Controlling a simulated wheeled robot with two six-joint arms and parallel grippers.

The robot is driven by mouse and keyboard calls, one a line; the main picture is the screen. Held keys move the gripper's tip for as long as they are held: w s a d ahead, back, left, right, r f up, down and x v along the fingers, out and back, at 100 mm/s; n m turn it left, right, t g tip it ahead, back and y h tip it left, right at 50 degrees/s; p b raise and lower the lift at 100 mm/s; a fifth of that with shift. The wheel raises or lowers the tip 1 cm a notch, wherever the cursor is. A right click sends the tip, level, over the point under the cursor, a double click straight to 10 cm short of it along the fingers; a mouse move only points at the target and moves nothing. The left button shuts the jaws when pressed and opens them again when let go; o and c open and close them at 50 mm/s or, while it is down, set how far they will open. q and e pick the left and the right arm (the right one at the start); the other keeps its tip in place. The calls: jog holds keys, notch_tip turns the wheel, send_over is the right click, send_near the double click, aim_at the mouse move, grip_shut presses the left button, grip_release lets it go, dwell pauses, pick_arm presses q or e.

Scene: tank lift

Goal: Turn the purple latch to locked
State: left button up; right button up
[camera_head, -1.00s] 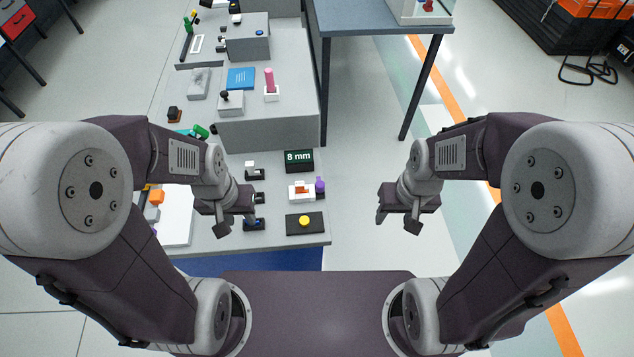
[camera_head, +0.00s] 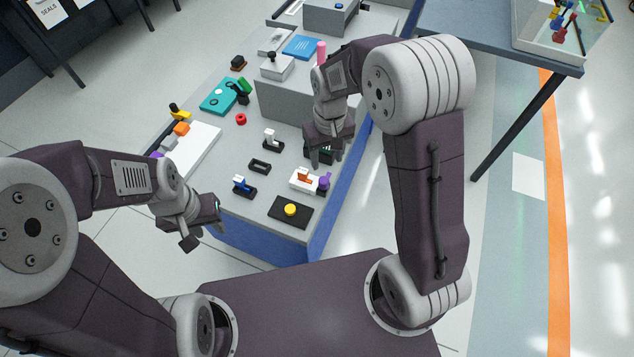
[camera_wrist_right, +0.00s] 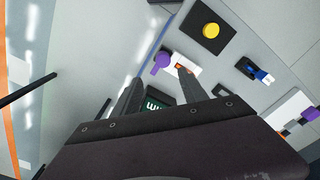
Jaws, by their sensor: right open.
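The purple latch (camera_head: 324,182) is a knob at the right end of a small white block with an orange piece (camera_head: 304,175), near the table's front right. In the right wrist view the purple latch (camera_wrist_right: 162,61) is just beyond my fingertips, with the white block beside it. My right gripper (camera_head: 326,161) is open above the table, just behind the latch and apart from it. Its two fingers (camera_wrist_right: 158,90) show empty in the right wrist view. My left gripper (camera_head: 205,234) is open and empty, off the table's front left edge.
A black plate with a yellow button (camera_head: 290,209) lies in front of the latch. A blue-handled switch (camera_head: 243,185) is to its left. The dark "8 mm" display (camera_wrist_right: 155,104) is partly hidden under my right gripper. A grey raised block (camera_head: 285,103) stands behind.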

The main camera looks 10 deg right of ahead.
aim_at(324, 180)
jog(key=shift+s+a+f, duration=0.2)
jog(key=shift+a+f, duration=0.05)
jog(key=shift+f, duration=0.5)
jog(key=shift+w+a, duration=0.1)
jog(key=shift+a, duration=0.25)
jog(key=f, duration=0.9)
jog(key=shift+d+b, duration=0.2)
jog(key=shift+b, duration=0.2)
